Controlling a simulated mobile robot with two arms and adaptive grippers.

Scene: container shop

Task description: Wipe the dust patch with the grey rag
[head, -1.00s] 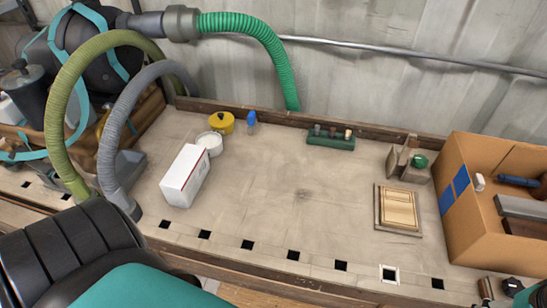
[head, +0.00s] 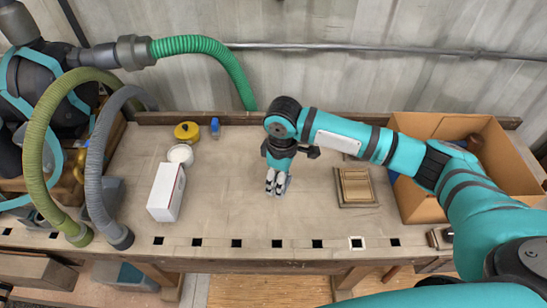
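My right gripper (head: 277,186) points down at the middle of the workbench top (head: 235,205). Its fingers are close together; I cannot tell whether they are shut or touch the bench. A small greyish shape shows beside the fingertips, but it is too small to tell whether it is the grey rag or part of the gripper. No rag shows clearly anywhere. The dust patch cannot be made out; the gripper covers the spot where a faint dark smudge showed before. My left gripper is out of view.
A white box (head: 166,192), a white round tub (head: 180,154), a yellow container (head: 187,131) and a blue item (head: 215,127) stand left of the gripper. A wooden panel (head: 355,187) and a cardboard box (head: 500,150) are on the right. Hoses (head: 98,175) border the left. The front middle is clear.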

